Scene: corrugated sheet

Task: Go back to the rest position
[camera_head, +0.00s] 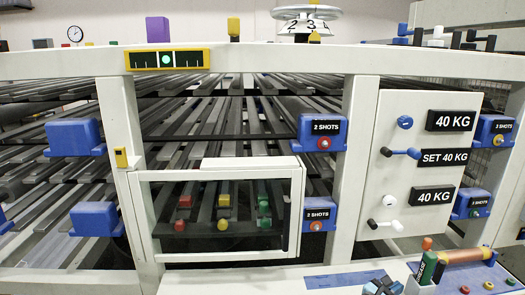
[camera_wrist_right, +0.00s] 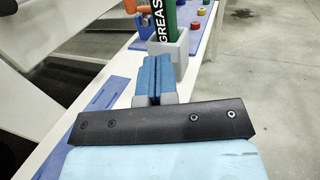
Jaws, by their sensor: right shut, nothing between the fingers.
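My right gripper (camera_head: 383,284) is at the bottom edge of the head view, over the light ledge. In the right wrist view its blue finger pads (camera_wrist_right: 152,80) are pressed together with nothing between them. The pads point toward a grey holder (camera_wrist_right: 168,48) with a green tube marked GREASE (camera_wrist_right: 168,18) standing in it. I cannot tell the exact gap between pads and holder. The tube also shows just right of the gripper in the head view (camera_head: 427,268). My left gripper is not in view.
The ledge (camera_head: 240,283) carries a blue mat (camera_head: 343,279) and a blue button panel (camera_head: 470,275). Behind stands a white frame with a windowed box (camera_head: 222,163), blue shot boxes (camera_head: 322,132) and a switch panel (camera_head: 395,165). Open floor (camera_wrist_right: 270,90) lies right of the ledge.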

